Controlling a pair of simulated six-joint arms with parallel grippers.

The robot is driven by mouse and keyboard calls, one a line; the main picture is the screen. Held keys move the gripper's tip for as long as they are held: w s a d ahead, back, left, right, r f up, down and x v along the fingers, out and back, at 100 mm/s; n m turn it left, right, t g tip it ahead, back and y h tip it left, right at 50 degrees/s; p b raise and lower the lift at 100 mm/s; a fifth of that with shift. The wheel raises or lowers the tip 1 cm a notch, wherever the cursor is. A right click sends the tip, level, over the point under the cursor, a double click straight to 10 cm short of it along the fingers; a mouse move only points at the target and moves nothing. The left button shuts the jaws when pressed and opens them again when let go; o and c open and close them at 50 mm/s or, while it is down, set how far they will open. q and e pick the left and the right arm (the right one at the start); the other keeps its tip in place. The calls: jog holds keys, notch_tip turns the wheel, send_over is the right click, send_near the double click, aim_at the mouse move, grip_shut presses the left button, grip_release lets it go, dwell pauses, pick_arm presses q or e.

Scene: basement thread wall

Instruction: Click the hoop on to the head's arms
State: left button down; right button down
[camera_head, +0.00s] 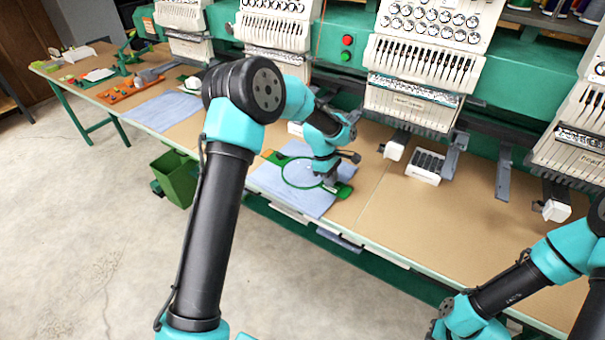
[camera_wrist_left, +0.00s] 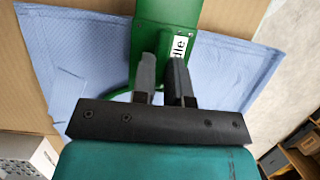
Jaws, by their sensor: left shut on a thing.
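The green hoop (camera_head: 284,179) shows as a thin ring lying over blue cloth (camera_head: 265,182) on the table, with a green tab (camera_head: 344,191) at its right side. My left gripper (camera_head: 331,181) is down at the hoop's right side. In the left wrist view, my left gripper's fingers (camera_wrist_left: 163,80) are shut on the hoop's wide green part (camera_wrist_left: 160,35), which bears a partly hidden white label. The machine head (camera_head: 412,100) stands to the right, with grey arms (camera_head: 455,153) below it. My right gripper is out of the picture; only its arm shows at lower right.
A white box with dark slots (camera_head: 426,166) stands on the table near the grey arms. Other machine heads (camera_head: 275,35) line the back. A green bin (camera_head: 176,177) hangs at the table's front. Bare tabletop (camera_head: 440,215) lies to the right of the cloth.

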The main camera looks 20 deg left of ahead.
pick_arm(q)
jog(key=shift+r, duration=1.95)
jog(key=shift+a+r, duration=0.1)
jog(key=shift+a, duration=0.05)
